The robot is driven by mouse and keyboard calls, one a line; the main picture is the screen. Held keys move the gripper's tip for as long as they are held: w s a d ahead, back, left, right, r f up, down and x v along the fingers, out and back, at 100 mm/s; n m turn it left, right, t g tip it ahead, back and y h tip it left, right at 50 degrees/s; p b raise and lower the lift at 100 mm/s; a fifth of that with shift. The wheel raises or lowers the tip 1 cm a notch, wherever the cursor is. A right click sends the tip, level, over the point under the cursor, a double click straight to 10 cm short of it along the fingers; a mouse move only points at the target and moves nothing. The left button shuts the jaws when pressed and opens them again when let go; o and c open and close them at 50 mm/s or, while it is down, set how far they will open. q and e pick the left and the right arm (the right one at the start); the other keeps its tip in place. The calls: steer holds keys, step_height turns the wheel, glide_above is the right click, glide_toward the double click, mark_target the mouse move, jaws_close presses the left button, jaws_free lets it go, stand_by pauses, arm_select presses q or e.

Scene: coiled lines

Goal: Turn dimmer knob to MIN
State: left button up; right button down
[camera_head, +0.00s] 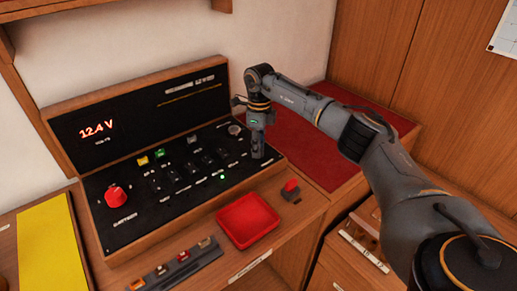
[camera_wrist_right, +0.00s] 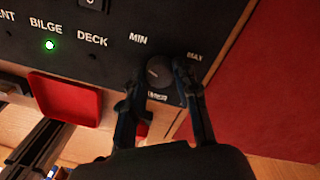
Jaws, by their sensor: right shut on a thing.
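The dimmer knob (camera_wrist_right: 158,72) is a small dark round knob on the black panel (camera_wrist_right: 105,55), between the MIN and MAX labels in the right wrist view. A pale mark shows on its face; its exact setting is hard to read. My right gripper (camera_wrist_right: 158,80) has one finger on each side of the knob and is shut on it. In the head view my right gripper (camera_head: 257,148) points down at the right end of the panel and hides the knob. My left gripper is in neither view.
A red tray (camera_head: 247,219) sits on the wooden desk in front of the panel. A red knob (camera_head: 117,196) stands at the panel's left. A small red-topped part (camera_head: 291,187) lies right of the tray. A fuse strip (camera_head: 176,268) lies at the front.

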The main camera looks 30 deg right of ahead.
steer(key=n+b, duration=0.1)
steer(key=n, duration=0.4)
steer(key=shift+n, duration=0.3)
steer(key=n, duration=0.4)
steer(key=shift+n+b, duration=0.3)
steer(key=c, duration=1)
jaws_free()
steer(key=shift+w+r, duration=0.1)
steer(key=shift+r, duration=0.15)
steer(key=r, duration=1.1)
steer(key=shift+w+a+r, duration=0.1)
steer(key=shift+w+r, duration=0.1)
steer(key=shift+w, duration=0.1)
